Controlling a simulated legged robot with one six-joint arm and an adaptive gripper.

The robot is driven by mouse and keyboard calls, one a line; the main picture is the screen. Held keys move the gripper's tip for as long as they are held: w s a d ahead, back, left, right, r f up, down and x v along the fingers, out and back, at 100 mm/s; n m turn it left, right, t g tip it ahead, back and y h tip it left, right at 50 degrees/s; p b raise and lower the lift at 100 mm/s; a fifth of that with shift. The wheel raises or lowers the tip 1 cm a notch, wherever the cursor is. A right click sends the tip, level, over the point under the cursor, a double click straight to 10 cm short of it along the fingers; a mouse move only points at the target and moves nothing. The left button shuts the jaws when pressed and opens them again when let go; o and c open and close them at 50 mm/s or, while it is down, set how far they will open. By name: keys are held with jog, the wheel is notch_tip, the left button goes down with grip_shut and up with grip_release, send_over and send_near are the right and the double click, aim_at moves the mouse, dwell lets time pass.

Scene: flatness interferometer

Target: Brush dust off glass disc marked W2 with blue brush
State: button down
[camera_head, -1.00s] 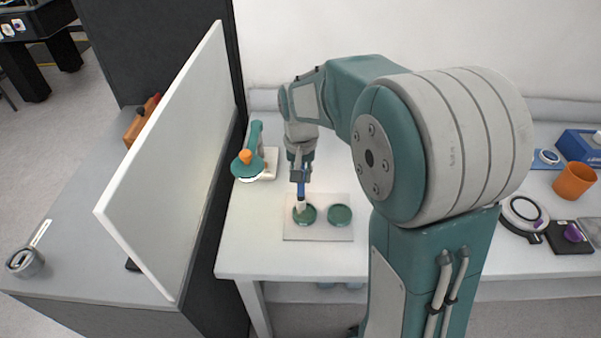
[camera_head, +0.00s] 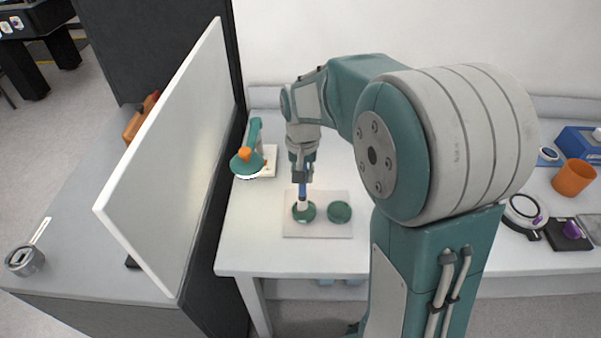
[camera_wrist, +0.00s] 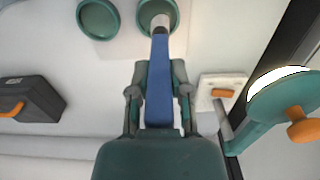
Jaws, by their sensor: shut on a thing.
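My gripper (camera_head: 302,174) is shut on the blue brush (camera_head: 302,190) and holds it bristles down above the white board. In the wrist view the brush (camera_wrist: 160,85) points away from my gripper (camera_wrist: 160,100), its tip over one round green-rimmed holder (camera_wrist: 147,24). In the head view the tip is at the left green disc (camera_head: 304,211); I cannot tell whether it touches. A second green disc (camera_head: 339,212) sits to the right and shows in the wrist view as a green ring (camera_wrist: 98,17). No W2 mark or dust is readable.
A green lamp with an orange knob (camera_head: 246,156) stands left of the board (camera_head: 317,232). A white upright panel (camera_head: 165,165) is farther left. An orange cup (camera_head: 573,177) and a round instrument (camera_head: 523,211) are at the right. A dark case (camera_wrist: 28,98) shows in the wrist view.

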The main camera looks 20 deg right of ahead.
jog(key=shift+s+d, duration=0.1)
jog(key=shift+s, duration=0.05)
jog(key=shift+s+d, duration=0.1)
jog(key=shift+s, duration=0.2)
jog(key=shift+s+d+f, duration=0.15)
jog(key=shift+s, duration=0.2)
jog(key=shift+s+d, duration=0.15)
jog(key=shift+s, duration=0.05)
dwell(0.3)
jog(key=shift+r, duration=0.6)
jog(key=shift+w, duration=0.1)
